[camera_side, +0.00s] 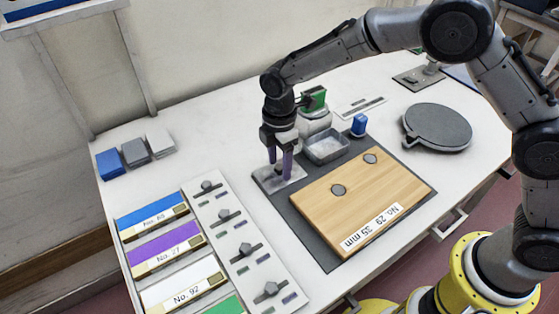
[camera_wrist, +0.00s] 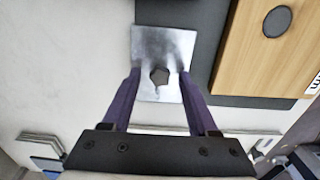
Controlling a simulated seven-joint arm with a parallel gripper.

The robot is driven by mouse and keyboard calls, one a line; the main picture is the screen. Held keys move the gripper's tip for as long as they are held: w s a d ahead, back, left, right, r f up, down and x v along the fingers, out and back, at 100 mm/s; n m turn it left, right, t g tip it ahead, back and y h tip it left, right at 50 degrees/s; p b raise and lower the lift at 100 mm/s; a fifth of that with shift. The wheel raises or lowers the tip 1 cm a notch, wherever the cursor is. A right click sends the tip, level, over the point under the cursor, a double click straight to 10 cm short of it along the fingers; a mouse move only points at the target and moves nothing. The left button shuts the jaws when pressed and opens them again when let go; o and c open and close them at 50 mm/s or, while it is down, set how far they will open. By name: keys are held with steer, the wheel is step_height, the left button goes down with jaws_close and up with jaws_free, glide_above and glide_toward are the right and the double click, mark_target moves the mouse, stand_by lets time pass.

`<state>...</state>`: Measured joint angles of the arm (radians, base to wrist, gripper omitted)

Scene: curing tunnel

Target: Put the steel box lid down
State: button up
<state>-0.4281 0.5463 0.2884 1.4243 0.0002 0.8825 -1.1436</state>
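The steel box lid (camera_wrist: 160,45) is a square shiny plate with a small dark knob (camera_wrist: 160,77) at its middle. In the side view the lid (camera_side: 291,182) looks flat and low at the left edge of the dark mat; I cannot tell whether it fully touches the table. My gripper (camera_side: 280,178) points down over it. In the wrist view the purple fingers of my gripper (camera_wrist: 160,76) stand apart, one on each side of the knob, with visible gaps to it. The open steel box (camera_side: 326,148) stands behind the wooden board.
A wooden board (camera_side: 365,200) with two dark discs lies on the dark mat (camera_side: 325,255). Coloured trays and a knob panel (camera_side: 240,245) lie front left.

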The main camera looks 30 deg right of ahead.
mark_target(279, 167)
steer(key=s+d+r+m+t, duration=0.1)
steer(key=s+d+r+m, duration=0.15)
steer(key=r, duration=0.65)
steer(key=s+d+r+m, duration=0.1)
steer(key=d+r, duration=0.2)
steer(key=r, duration=0.6)
steer(key=s+d+r+m+t, duration=0.2)
steer(key=s+d+r+m, duration=0.3)
steer(key=s+d, duration=0.35)
steer(key=s+d+f+m+t, duration=0.1)
steer(key=s+d+m, duration=0.2)
steer(key=s, duration=0.5)
steer(key=s+d+f+m+t, duration=0.1)
steer(key=s+d+f+m, duration=0.1)
steer(key=s+m, duration=0.4)
steer(key=s+d, duration=0.1)
steer(key=s, duration=0.1)
steer(key=shift+s+d+f+t, duration=0.25)
steer(key=shift+s+f+t, duration=0.05)
